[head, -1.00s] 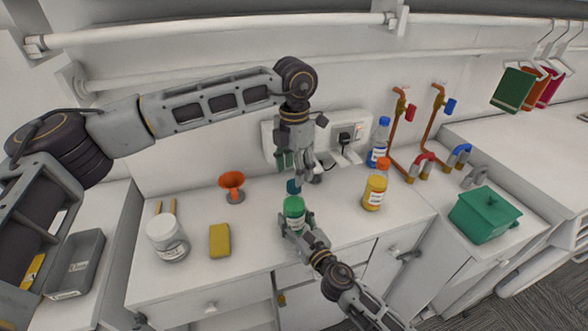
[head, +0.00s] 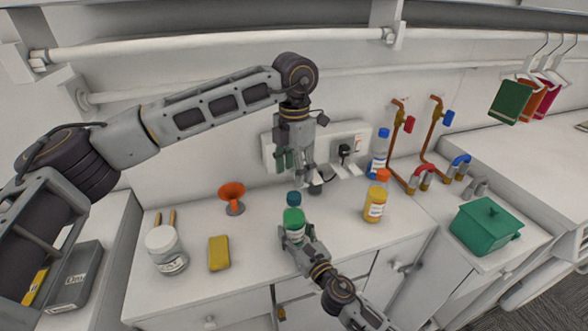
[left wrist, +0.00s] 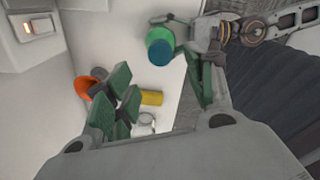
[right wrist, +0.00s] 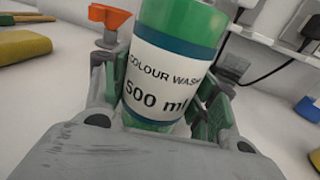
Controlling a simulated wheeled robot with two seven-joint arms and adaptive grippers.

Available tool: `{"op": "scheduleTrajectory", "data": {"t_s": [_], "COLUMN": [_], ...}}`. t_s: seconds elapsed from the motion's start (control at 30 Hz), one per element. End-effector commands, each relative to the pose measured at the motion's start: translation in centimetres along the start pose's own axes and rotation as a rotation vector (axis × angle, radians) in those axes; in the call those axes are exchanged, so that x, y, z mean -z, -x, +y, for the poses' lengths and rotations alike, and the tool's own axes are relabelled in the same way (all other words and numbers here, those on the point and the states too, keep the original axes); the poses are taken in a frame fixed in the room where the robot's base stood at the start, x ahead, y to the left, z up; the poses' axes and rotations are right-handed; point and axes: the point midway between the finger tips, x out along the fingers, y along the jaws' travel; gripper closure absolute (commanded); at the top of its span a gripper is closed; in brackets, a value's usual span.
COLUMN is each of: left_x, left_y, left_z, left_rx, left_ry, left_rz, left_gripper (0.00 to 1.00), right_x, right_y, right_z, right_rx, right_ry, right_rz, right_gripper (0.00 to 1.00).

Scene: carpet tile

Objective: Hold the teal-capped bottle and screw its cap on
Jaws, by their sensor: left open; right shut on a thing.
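The bottle (head: 293,224) is green with a white label, and its dark teal cap (head: 293,198) sits at its top end. My right gripper (head: 296,243) is shut around the bottle's body. The right wrist view shows the label (right wrist: 160,80) reading "COLOUR WASH 500 ml", with the bottle slightly tilted there. My left gripper (head: 298,170) is open and empty, just above and behind the cap. In the left wrist view the teal cap (left wrist: 160,52) lies against the green bottle (left wrist: 158,36), beyond the spread fingers. How tightly the cap sits cannot be told.
An orange funnel (head: 232,194), yellow sponge (head: 219,253) and white jar (head: 165,250) stand left. A yellow bottle with orange cap (head: 375,203) and a blue-capped bottle (head: 379,155) stand right. A socket panel (head: 345,147) is on the wall behind. The counter between sponge and bottle is clear.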

Motion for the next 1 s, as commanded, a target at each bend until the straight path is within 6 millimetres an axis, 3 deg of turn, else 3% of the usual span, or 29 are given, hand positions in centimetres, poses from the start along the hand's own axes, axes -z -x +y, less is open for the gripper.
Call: {"op": "scheduleTrajectory", "data": {"t_s": [0.27, 0.7, 1.0], "left_x": [0.0, 0.1, 0.0], "left_y": [-1.1, -5.9, -7.8], "left_z": [0.0, 0.0, 0.0], "left_rx": [0.001, 0.001, 0.001], "left_ry": [0.000, 0.001, 0.001], "left_rz": [0.002, 0.002, 0.001], "left_gripper": [0.46, 0.46, 0.46], "right_x": [0.0, 0.0, 0.0], "right_y": [0.0, 0.0, 0.0], "right_z": [0.0, 0.0, 0.0], "right_rx": [0.000, 0.000, 0.000], "right_ry": [-0.001, -0.001, -0.001], "right_rz": [0.000, 0.000, 0.000], "right_gripper": [1.00, 1.00, 1.00]}}
